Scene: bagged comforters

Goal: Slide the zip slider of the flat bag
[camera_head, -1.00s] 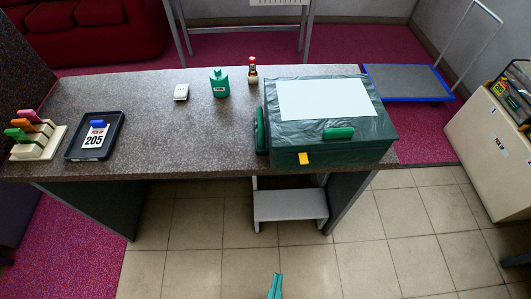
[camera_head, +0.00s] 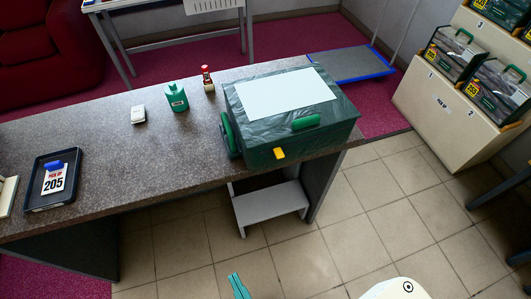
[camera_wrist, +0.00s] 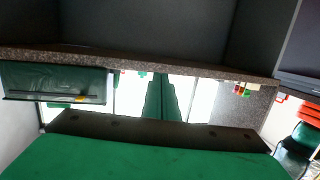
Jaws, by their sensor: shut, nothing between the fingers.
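The flat bag (camera_head: 290,112) is a wide dark green bag with a clear-looking cover, lying on the counter's right end. A white sheet (camera_head: 288,93) covers much of its top. A green handle (camera_head: 306,123) is at its front top edge, and another green piece is on its left side. A yellow tab (camera_head: 279,153), apparently the zip slider, sits on the front face. My gripper (camera_head: 238,286) is shut and empty, in front of the counter and well apart from the bag. Its green fingers show in the wrist view (camera_wrist: 161,98), with a dark green bag (camera_wrist: 55,84) to their left.
The speckled counter (camera_head: 110,152) also bears a green bottle (camera_head: 176,97), a red-capped bottle (camera_head: 207,80), a small white block (camera_head: 138,114) and a black tray (camera_head: 40,190) with a 205 card. A grey step (camera_head: 270,205) stands below. Cream shelving (camera_head: 440,105) holds bags at right. Tiled floor is open.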

